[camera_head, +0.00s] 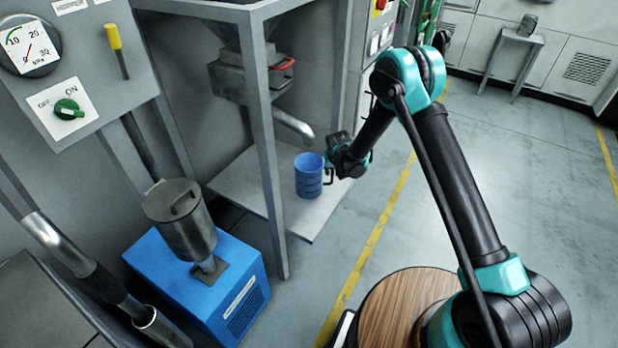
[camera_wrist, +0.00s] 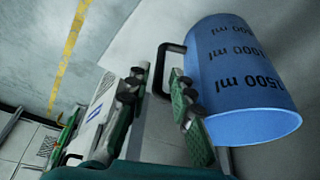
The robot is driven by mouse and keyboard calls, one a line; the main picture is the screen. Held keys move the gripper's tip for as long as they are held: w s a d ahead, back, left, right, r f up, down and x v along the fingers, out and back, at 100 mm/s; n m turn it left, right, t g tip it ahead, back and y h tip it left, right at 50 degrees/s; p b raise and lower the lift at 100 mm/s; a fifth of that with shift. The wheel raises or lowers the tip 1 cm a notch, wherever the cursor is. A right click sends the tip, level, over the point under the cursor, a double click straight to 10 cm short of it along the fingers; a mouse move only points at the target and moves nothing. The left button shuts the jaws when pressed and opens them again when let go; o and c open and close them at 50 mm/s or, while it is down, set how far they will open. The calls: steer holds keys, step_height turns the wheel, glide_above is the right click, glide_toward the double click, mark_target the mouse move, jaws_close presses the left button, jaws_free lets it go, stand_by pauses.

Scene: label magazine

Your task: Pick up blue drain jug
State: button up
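The blue drain jug (camera_head: 308,177) stands upright on the grey shelf (camera_head: 240,190), below the end of a metal spout. In the wrist view the jug (camera_wrist: 238,75) appears upside down, with dark millilitre markings and a black handle (camera_wrist: 160,70). My gripper (camera_head: 329,170) is just right of the jug, on its handle side. In the wrist view my gripper (camera_wrist: 157,80) is open, its two green-padded fingers apart. The handle's bar shows in the gap between the fingertips; I cannot tell whether either finger touches it.
The metal spout (camera_head: 294,127) hangs close above the jug. A grey frame post (camera_head: 268,170) stands left of it. A blue machine with a metal canister (camera_head: 183,220) stands at lower left. Open floor (camera_head: 500,160) with yellow lines lies to the right.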

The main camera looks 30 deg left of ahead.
mark_target(332, 175)
steer(key=shift+x, duration=3)
steer(key=shift+c, duration=0.2)
jaws_close()
